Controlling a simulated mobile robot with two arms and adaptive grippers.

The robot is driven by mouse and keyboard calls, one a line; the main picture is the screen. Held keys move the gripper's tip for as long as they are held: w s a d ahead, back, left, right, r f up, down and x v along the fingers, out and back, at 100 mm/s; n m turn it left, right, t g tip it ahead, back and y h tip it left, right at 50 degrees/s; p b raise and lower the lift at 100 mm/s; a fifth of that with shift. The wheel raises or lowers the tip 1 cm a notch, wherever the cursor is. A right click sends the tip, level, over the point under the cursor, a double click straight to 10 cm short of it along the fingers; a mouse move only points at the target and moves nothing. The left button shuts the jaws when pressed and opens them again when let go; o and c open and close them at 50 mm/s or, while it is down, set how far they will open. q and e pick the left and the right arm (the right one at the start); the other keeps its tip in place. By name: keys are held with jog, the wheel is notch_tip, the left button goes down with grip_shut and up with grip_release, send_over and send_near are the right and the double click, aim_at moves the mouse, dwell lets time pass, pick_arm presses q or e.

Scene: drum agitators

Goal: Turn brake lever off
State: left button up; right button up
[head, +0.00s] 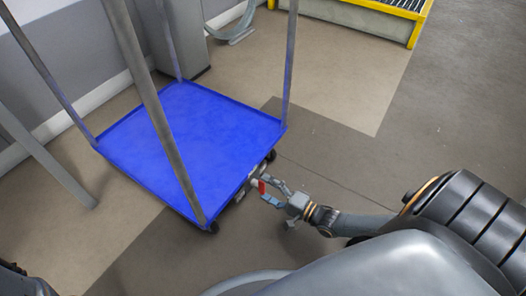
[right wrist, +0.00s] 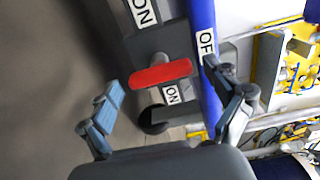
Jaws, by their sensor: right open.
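The brake lever (right wrist: 160,75) is a red bar between the fingers of my right gripper (right wrist: 165,88) in the right wrist view, without visible contact. White labels reading "ON" and a partly hidden "OF" label (right wrist: 205,42) surround it. In the head view the lever is a small red spot (head: 262,187) at the near right edge of the blue cart (head: 190,130). My right gripper (head: 272,191) is open there, its fingers reaching to the lever. A finger hides part of the "OF" label.
Grey posts (head: 289,60) rise from the cart's corners. A black wheel (head: 271,156) shows under its right side. A yellow-framed rack (head: 414,32) stands at the upper right.

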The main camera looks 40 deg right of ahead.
jog(key=v, duration=1)
jog(key=shift+s+d, duration=0.15)
jog(key=shift+s, duration=0.1)
